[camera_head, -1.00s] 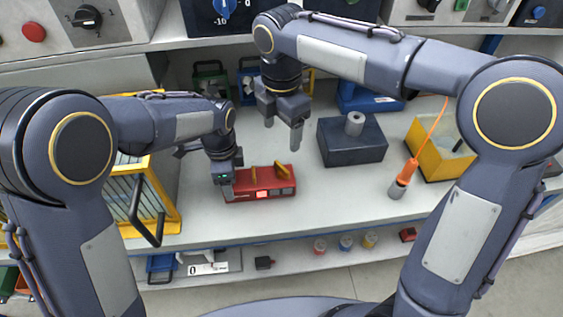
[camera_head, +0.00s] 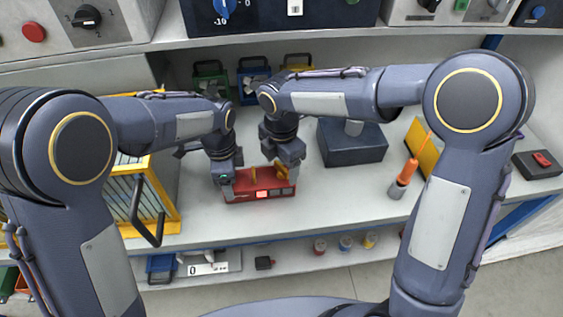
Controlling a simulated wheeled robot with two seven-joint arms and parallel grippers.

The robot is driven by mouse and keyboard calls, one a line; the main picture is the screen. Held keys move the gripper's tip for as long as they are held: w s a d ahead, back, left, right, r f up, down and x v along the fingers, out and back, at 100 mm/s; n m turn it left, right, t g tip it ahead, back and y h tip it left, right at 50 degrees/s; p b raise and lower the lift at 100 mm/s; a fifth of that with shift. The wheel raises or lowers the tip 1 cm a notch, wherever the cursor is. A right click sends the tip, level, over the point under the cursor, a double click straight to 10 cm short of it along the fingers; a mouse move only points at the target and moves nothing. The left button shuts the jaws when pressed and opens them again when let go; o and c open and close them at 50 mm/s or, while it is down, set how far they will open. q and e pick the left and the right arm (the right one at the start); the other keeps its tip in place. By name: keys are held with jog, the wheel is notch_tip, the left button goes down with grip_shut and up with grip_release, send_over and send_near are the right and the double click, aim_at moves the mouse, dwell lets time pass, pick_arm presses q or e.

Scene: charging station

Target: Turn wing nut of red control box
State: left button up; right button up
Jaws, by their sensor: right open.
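The red control box (camera_head: 262,194) lies on the grey worktop, its front face towards me with a lit panel. A yellow wing nut (camera_head: 254,176) stands on the left part of its top. A second yellow wing nut (camera_head: 282,174) on the right part is partly covered by my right gripper (camera_head: 283,172). That gripper is open and points down over the box's right end, its fingers close around or beside this wing nut. My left gripper (camera_head: 227,187) is at the box's left end; its fingers are too small and hidden to tell whether they grip it.
A dark grey block (camera_head: 352,147) with a light cylinder stands right of the box. An orange-handled tool (camera_head: 402,181) stands farther right, near a yellow bin (camera_head: 424,148). A yellow-framed crate (camera_head: 150,205) is at the left. Bare worktop lies in front of the block.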

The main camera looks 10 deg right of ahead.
jog(key=c, duration=1)
